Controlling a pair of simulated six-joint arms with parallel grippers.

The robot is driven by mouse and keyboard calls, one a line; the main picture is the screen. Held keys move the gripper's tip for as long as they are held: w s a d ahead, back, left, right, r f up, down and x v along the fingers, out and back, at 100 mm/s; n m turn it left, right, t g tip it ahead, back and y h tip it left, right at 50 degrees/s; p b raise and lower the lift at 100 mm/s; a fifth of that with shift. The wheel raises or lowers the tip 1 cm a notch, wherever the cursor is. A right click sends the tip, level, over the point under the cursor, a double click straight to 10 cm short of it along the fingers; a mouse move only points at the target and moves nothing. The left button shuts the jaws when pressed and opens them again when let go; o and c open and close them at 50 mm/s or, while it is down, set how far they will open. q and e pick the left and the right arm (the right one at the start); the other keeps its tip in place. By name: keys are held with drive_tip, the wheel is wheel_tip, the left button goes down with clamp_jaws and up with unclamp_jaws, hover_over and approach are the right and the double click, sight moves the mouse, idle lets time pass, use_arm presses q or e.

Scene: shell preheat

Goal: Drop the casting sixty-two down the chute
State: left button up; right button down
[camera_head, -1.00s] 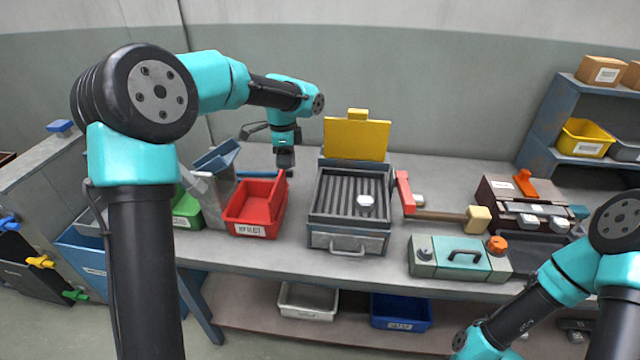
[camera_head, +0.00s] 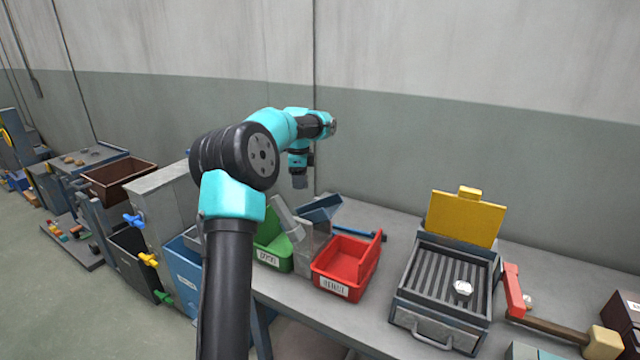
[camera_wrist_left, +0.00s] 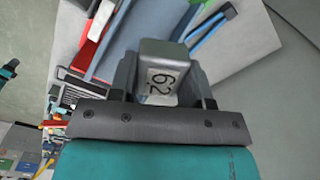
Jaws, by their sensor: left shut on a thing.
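My left gripper (camera_head: 299,168) is shut on the casting sixty-two (camera_wrist_left: 165,66), a grey block whose face reads 62 in the left wrist view. In the head view the casting (camera_head: 299,182) hangs below the jaws, above and slightly behind the chute. The chute (camera_head: 318,209) is a grey metal piece with a blue sloped mouth, standing between the green bin and the red bin. In the left wrist view the blue mouth (camera_wrist_left: 122,42) lies below and beyond the casting, apart from it. My right gripper is out of view.
A green bin (camera_head: 272,256) and a red bin (camera_head: 345,262) flank the chute. A mallet (camera_head: 557,330) lies at the right.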

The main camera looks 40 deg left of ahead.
use_arm(q)
drive_tip(key=shift+a, duration=0.1)
idle(0.3)
drive_tip(key=shift+f, duration=4.5)
drive_tip(key=o, duration=1.1)
drive_tip(key=shift+c, duration=0.2)
wheel_tip(320, 180, up, 18)
drive_tip(key=shift+f, duration=0.25)
